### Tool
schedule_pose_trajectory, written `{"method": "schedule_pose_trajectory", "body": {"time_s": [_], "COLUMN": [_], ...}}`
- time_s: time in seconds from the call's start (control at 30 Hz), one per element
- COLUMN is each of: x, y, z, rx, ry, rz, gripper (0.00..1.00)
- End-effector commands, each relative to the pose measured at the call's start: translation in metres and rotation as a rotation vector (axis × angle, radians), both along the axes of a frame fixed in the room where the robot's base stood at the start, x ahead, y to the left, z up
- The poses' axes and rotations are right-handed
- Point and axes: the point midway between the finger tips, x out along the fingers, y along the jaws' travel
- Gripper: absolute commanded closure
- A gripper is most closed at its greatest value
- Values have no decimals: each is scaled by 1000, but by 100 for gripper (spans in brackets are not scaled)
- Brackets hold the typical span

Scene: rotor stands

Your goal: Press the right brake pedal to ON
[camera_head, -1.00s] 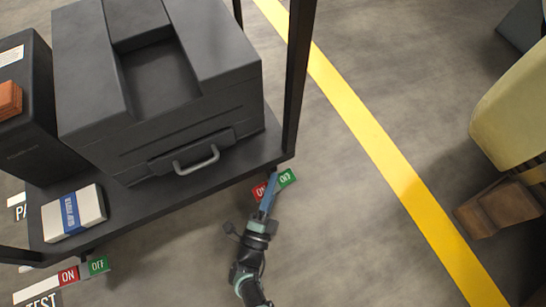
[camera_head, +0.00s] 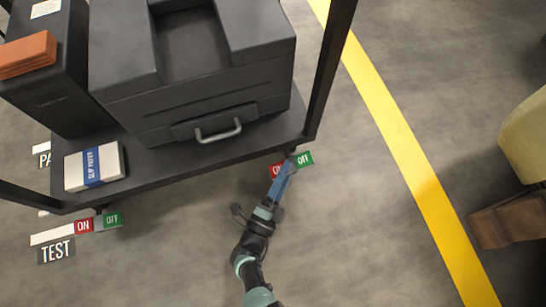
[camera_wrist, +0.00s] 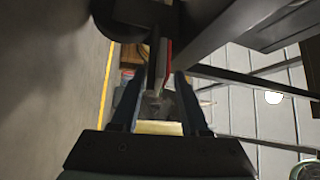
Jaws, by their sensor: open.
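The right brake's red ON label (camera_head: 277,170) and green OFF label (camera_head: 304,159) show at the cart's front right corner. The pedal itself is hard to make out in the head view. My gripper (camera_head: 287,172) has its blue fingers over the border between the two labels. In the wrist view my gripper (camera_wrist: 160,85) is open, with one finger on each side. A thin upright piece with a red and white edge (camera_wrist: 164,60) shows beyond and between the fingertips. I cannot tell whether they touch it, or whether the pedal is up or down.
A black cart shelf (camera_head: 215,160) holds a dark printer-like machine (camera_head: 185,107) and a white-and-blue box (camera_head: 110,160). A cart post (camera_head: 328,75) rises near my gripper. Another ON label (camera_head: 84,226) and OFF label (camera_head: 113,220) lie at the left.

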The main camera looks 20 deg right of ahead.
Motion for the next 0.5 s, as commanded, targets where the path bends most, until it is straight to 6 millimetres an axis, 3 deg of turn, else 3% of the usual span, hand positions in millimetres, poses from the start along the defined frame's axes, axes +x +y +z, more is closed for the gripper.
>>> {"method": "schedule_pose_trajectory", "body": {"time_s": [0.3, 0.5], "x": [-38, -54], "y": [36, 50], "z": [-10, -14], "rx": [0, -1], "ry": [2, 4], "rz": [8, 1], "gripper": [55, 55]}}
